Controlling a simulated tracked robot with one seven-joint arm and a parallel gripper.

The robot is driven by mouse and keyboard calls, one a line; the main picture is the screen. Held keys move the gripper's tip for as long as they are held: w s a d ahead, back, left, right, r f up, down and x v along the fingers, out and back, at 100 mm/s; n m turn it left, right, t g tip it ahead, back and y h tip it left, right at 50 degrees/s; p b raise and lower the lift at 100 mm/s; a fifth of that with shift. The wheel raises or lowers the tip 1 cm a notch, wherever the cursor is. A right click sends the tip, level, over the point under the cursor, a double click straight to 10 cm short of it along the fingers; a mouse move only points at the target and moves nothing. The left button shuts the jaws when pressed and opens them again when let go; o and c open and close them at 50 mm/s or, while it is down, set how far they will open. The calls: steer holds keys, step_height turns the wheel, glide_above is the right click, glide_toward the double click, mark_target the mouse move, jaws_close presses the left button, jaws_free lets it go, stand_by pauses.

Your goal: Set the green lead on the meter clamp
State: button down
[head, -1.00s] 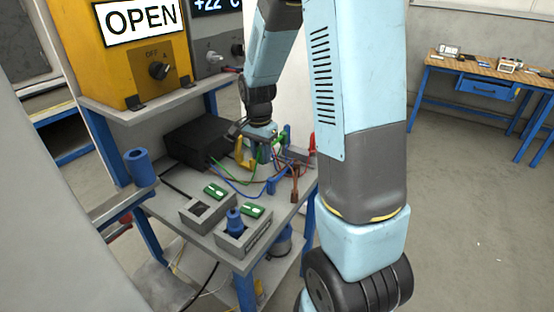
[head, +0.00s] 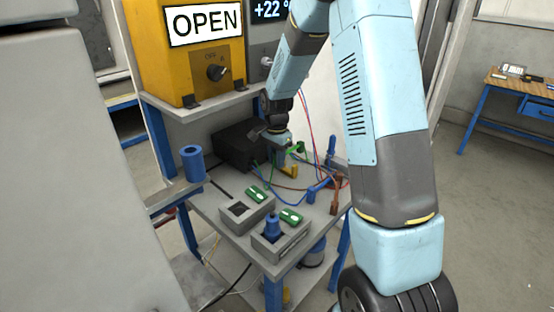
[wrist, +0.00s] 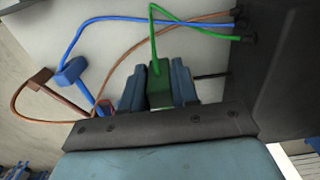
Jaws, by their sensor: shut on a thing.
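My gripper (wrist: 158,92) is shut on the green plug end of the green lead (wrist: 159,72), between its two blue fingers in the wrist view. The green wire loops up from the plug and back to the dark box. In the head view my gripper (head: 284,156) is low over the table, just beside the black box (head: 233,140). A yellow clamp-like piece (head: 290,171) stands directly below or behind the gripper; contact cannot be told. I cannot tell for sure which piece is the meter clamp.
A blue plug (wrist: 73,71) and a brown plug (wrist: 40,79) lie left of the gripper in the wrist view. Two grey sockets (head: 246,211) with green cards stand at the table's front. A blue clamp (head: 331,146) stands to the right.

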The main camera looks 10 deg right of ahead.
steer(key=shift+f, duration=0.15)
steer(key=shift+f, duration=3.15)
steer(key=c, duration=0.8)
jaws_free()
